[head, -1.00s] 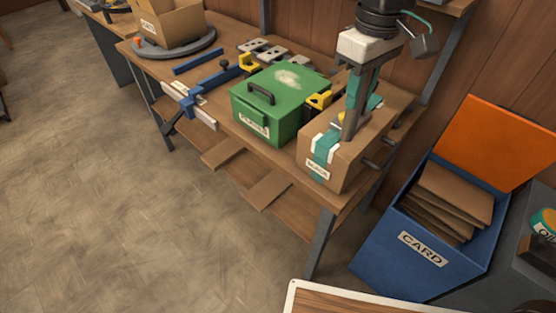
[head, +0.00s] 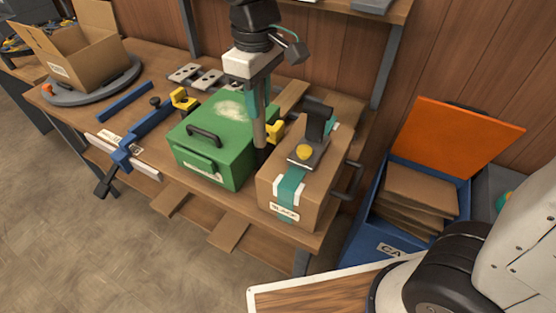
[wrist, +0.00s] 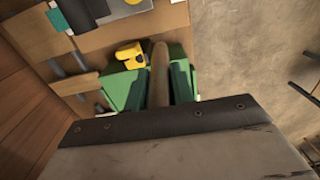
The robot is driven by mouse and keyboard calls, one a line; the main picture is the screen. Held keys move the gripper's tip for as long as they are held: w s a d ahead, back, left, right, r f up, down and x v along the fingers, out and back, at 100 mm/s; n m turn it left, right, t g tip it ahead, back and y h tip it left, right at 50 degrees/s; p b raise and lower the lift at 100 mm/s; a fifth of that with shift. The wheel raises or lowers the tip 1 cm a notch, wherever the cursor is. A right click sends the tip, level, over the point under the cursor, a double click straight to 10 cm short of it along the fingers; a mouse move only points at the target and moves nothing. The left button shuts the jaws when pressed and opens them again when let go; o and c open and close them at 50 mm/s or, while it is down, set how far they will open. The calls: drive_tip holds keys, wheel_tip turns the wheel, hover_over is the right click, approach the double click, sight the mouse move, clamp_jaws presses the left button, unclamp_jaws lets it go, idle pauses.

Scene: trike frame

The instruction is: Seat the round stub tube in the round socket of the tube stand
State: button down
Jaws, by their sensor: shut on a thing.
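My gripper (head: 259,115) points down over the workbench and is shut on a slim tan-brown tube, which I take for the round stub tube (head: 259,133). The tube hangs below the fingers in front of the gap between the green box and the cardboard box. In the wrist view the tube (wrist: 160,72) runs away from between the fingers, with green on both sides. I cannot tell whether its lower end touches anything. I cannot pick out the tube stand or its round socket with certainty; grey plates with dark holes (head: 190,73) lie at the back of the bench.
A green box (head: 190,148) and a taped cardboard box (head: 262,185) with a black-handled tool on top stand close to the tube. Yellow clamps (head: 183,99), a blue clamp bar (head: 145,130) and an open carton (head: 85,60) are to the left. A blue card bin (head: 375,235) stands right.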

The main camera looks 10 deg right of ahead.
sight(259, 146)
drive_tip(key=f, duration=1.5)
drive_tip(key=shift+a+f, duration=0.25)
drive_tip(key=shift+f, duration=0.15)
drive_tip(key=c, duration=1.2)
unclamp_jaws()
wheel_tip(259, 146, up, 12)
drive_tip(key=shift+f, duration=0.2)
drive_tip(key=shift+o, duration=0.5)
drive_tip(key=shift+s, duration=0.1)
drive_tip(key=shift+s+f, duration=0.1)
drive_tip(key=shift+f, duration=0.6)
drive_tip(key=shift+w+a+f, duration=0.1)
drive_tip(key=shift+f, duration=1.85)
drive_tip(key=shift+w+a+f, duration=0.1)
drive_tip(key=shift+f, duration=1.85)
